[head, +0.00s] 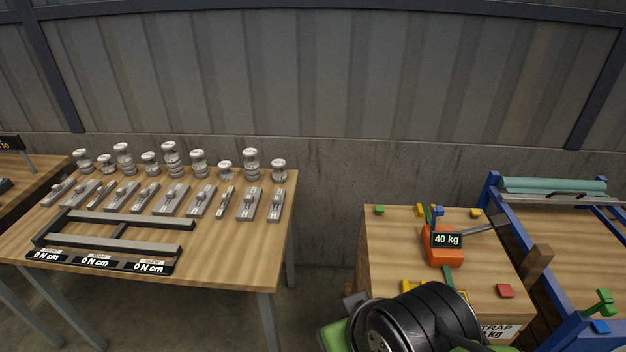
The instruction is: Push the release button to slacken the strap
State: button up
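An orange strap tensioner (442,256) sits on top of a wooden crate (388,250) at the right in the head view. Its display (446,240) reads "40 kg". A green strap (449,276) runs from the tensioner towards the crate's front edge. A grey lever (479,229) sticks out to the right of the tensioner. I cannot tell which part is the release button. A large black rounded link of my arm covers the crate's near left part and some of the front. My gripper's fingers do not show.
Small green (379,210), yellow (476,212) and red (505,290) pieces lie near the crate's corners. A blue frame (505,225) with teal rolls (553,185) stands close on the right. A table (225,254) with insulators and clamps stands left, with a floor gap between.

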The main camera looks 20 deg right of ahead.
aim_at(506, 291)
jog(key=z, duration=1.55)
